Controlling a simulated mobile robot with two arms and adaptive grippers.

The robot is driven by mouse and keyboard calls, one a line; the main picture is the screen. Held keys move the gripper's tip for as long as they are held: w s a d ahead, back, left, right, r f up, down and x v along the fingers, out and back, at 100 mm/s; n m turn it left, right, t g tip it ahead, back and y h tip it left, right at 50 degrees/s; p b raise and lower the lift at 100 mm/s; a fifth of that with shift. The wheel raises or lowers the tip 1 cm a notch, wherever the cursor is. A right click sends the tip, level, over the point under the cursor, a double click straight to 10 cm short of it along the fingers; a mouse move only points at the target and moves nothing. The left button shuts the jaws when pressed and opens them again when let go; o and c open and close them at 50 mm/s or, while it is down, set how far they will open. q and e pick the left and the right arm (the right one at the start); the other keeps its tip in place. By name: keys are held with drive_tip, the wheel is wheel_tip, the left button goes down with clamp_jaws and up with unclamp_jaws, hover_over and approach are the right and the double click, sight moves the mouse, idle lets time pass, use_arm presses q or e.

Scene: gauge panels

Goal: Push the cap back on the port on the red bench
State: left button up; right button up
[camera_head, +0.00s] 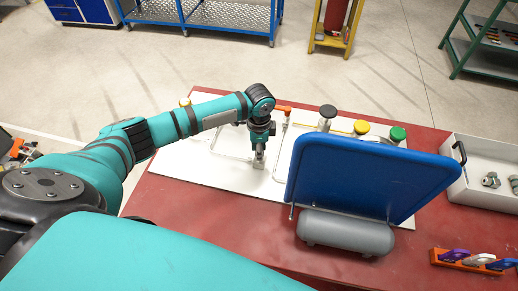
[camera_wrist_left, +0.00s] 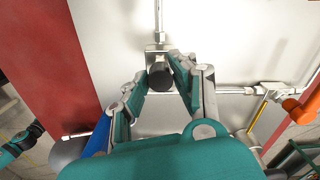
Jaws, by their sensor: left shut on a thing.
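My left gripper (camera_head: 258,162) is over the white gauge panel (camera_head: 230,172) on the red bench (camera_head: 165,207). In the left wrist view its fingers (camera_wrist_left: 168,62) are closed around a dark round cap (camera_wrist_left: 160,76). Just beyond the cap is a metal port fitting (camera_wrist_left: 157,50) on a pipe. The cap appears at or very near the fitting; I cannot tell whether it is seated. In the head view the cap is hidden by the gripper.
A blue board (camera_head: 375,170) and grey cylinder (camera_head: 345,233) stand right of the gripper. Black (camera_head: 328,111), yellow (camera_head: 361,127) and green (camera_head: 397,133) round tops stand behind. An orange handle (camera_head: 283,108) is near my arm. A white bin (camera_head: 458,190) holds fittings at right.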

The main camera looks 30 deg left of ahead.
use_arm(q)
drive_tip(key=shift+f, duration=0.55)
drive_tip(key=o, duration=0.9)
drive_tip(key=shift+c, duration=0.2)
wheel_tip(320, 180, up, 12)
drive_tip(key=shift+f, duration=0.1)
